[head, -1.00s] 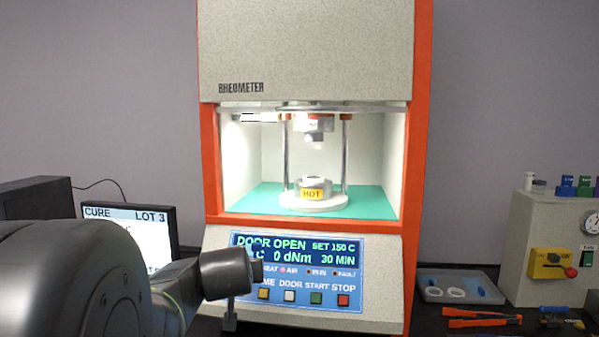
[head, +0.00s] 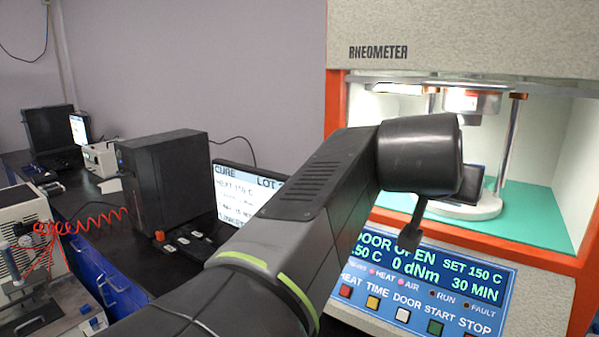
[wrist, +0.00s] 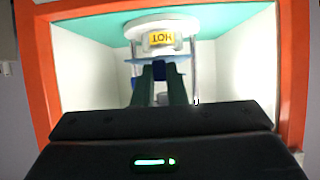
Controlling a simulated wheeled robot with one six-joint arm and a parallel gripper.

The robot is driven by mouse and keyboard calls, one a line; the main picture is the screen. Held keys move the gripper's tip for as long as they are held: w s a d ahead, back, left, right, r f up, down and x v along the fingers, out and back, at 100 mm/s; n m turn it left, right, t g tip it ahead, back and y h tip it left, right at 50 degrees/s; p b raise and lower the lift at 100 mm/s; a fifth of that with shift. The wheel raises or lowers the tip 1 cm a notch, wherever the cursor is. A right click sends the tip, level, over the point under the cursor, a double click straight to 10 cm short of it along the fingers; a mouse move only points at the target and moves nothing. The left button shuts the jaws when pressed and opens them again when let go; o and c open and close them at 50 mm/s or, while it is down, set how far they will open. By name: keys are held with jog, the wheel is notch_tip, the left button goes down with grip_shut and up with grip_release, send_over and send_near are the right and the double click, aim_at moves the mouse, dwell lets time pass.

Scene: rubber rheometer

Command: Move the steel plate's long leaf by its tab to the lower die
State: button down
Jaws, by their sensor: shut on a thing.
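The lower die (wrist: 160,40) with its yellow HOT label is inside the open rheometer chamber, at the top of the wrist view, upside down there. Its white base (head: 478,208) shows in the head view, but my arm and gripper hide most of the die. My gripper (wrist: 161,70) reaches into the chamber with its two dark fingers ending just short of the HOT label in the picture. It is shut on a thin, pale, flat piece (wrist: 159,58), seemingly the steel plate. The tab and long leaf cannot be told apart.
The upper die (head: 472,101) hangs above, with a steel column (head: 509,145) to its right. The orange chamber frame (head: 335,105) surrounds the opening. A button panel (head: 425,285) is below, reading DOOR OPEN. A monitor (head: 228,190) and black box (head: 165,180) stand left.

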dwell(0.3)
jog(key=shift+w+d+p, duration=0.15)
jog(key=shift+w+d, duration=1.2)
jog(key=shift+w, duration=0.3)
jog(key=shift+w+d+p, duration=0.15)
jog(key=shift+w+d, duration=1.2)
jog(key=shift+w, duration=0.25)
jog(key=shift+w+d+f, duration=0.45)
jog(key=shift+w+d, duration=0.75)
jog(key=shift+w, duration=0.25)
jog(key=shift+w+d+f, duration=0.45)
jog(key=shift+w+d, duration=0.8)
jog(key=shift+w, duration=0.25)
jog(key=shift+w+d+f, duration=0.45)
jog(key=shift+w+d, duration=0.75)
jog(key=shift+w, duration=0.25)
jog(key=c, duration=1.4)
grip_release()
